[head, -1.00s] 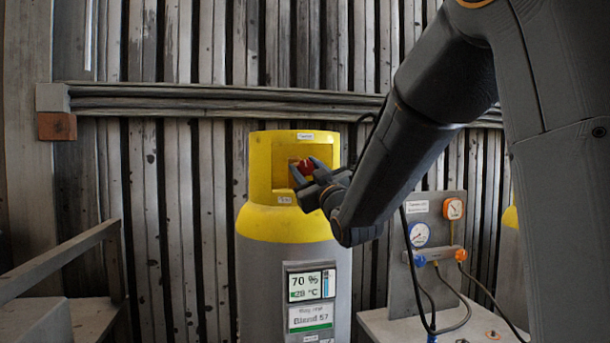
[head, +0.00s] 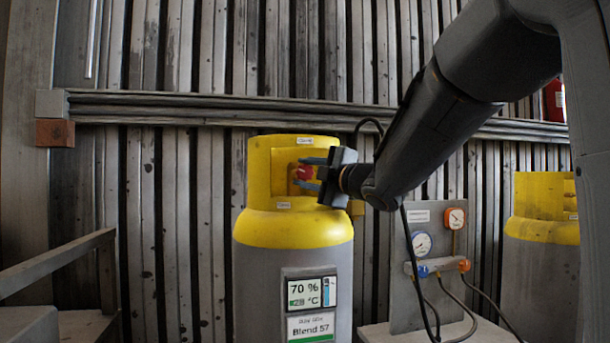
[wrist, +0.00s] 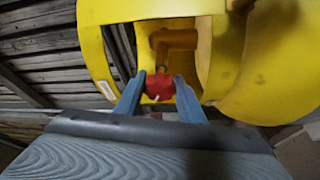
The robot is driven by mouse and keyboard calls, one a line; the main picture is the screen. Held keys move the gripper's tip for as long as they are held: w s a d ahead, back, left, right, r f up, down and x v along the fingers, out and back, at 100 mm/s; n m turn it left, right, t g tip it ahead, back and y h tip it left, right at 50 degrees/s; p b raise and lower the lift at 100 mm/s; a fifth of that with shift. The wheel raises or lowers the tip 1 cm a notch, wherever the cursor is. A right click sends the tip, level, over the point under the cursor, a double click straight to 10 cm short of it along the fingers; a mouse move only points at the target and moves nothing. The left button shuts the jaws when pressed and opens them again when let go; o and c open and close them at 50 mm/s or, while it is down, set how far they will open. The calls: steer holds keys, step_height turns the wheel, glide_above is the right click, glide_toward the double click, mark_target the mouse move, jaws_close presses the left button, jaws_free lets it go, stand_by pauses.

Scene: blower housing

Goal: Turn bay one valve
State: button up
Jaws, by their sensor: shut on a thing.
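The gas cylinder (head: 292,262) is grey with a yellow top and a yellow collar (head: 258,165) around its valve. The red valve knob (head: 304,172) shows in the collar's opening in the head view. It also shows in the wrist view as a red knob (wrist: 160,86) in front of a brass-coloured valve body (wrist: 175,42). My gripper (head: 310,173) reaches in from the right at the collar. In the wrist view its two blue-grey fingers (wrist: 158,92) are on either side of the red knob, shut on it. Part of the knob is hidden by the fingers.
A gauge panel (head: 430,290) with two dials and hoses stands right of the cylinder. A second yellow-topped cylinder (head: 540,225) is at the far right. A wooden rail (head: 60,262) is at left. A plank wall (head: 190,220) with a horizontal beam (head: 210,108) is behind.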

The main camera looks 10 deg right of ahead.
steer(key=n+g+p, duration=0.1)
steer(key=n, duration=0.3)
steer(key=shift+h, duration=0.3)
steer(key=shift+n+g+h+p, duration=0.7)
steer(key=shift+n+p, duration=0.4)
steer(key=shift+n, duration=0.6)
steer(key=o, duration=1)
steer(key=shift+o, duration=0.2)
steer(key=shift+s, duration=0.1)
steer(key=v, duration=0.7)
steer(key=shift+s+d+b, duration=0.25)
steer(key=shift+s+b, duration=0.05)
steer(key=shift+r, duration=0.1)
